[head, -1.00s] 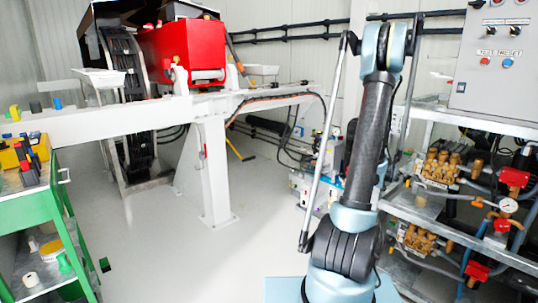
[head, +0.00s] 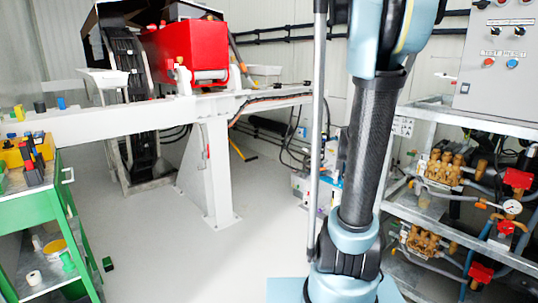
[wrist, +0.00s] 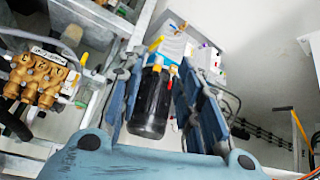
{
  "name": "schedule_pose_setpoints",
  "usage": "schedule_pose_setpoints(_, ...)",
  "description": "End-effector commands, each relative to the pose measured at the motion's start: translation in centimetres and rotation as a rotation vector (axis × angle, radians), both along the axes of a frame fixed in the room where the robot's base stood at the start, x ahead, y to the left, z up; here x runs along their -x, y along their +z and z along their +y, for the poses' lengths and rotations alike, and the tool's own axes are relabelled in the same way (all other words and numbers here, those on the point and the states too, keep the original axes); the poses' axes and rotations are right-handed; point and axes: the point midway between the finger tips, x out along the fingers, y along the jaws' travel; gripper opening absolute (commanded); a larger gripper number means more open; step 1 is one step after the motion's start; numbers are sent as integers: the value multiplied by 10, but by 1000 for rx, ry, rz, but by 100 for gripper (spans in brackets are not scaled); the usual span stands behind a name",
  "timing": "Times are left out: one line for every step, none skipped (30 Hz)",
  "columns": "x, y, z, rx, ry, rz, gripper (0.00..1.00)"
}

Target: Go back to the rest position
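In the wrist view, my gripper (wrist: 162,70) shows its two blue-grey fingers apart, with a gap between them. A black cylinder (wrist: 150,105) with yellow and red parts at its top appears between the fingers, close to the left one. I cannot tell how far beyond the fingers it is, and no grip on it shows. In the head view my arm rises at the right of centre and runs out of the top edge, so my gripper is not seen there.
The pump rack with brass pumps (head: 445,170) and a grey control box (head: 497,60) stand close on the right. A white frame (head: 213,170) carries a red unit (head: 188,52). A green cart (head: 50,215) is at left.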

Motion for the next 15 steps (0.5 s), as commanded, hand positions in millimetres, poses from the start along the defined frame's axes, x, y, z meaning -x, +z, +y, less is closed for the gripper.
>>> schedule_pose_setpoints(11,1,12,-9,20,19,32)
schedule_pose_setpoints(17,1,18,-14,31,30,32)
schedule_pose_setpoints(26,1,26,-22,46,45,32)
schedule_pose_setpoints(32,1,32,-27,58,56,32)
schedule_pose_setpoints(38,1,38,-32,70,68,32)
schedule_pose_setpoints(47,1,45,-39,85,83,32)
schedule_pose_setpoints(53,0,51,-44,96,95,32)
schedule_pose_setpoints(60,0,57,-50,110,107,32)
schedule_pose_setpoints(69,-1,64,-57,126,121,32)
schedule_pose_setpoints(75,-1,69,-61,137,133,32)
schedule_pose_setpoints(82,-2,75,-66,149,145,32)
schedule_pose_setpoints(91,-3,82,-73,167,160,32)
schedule_pose_setpoints(98,-4,87,-79,179,172,32)
schedule_pose_setpoints(105,-5,92,-84,191,183,32)
schedule_pose_setpoints(115,-7,98,-90,210,199,32)
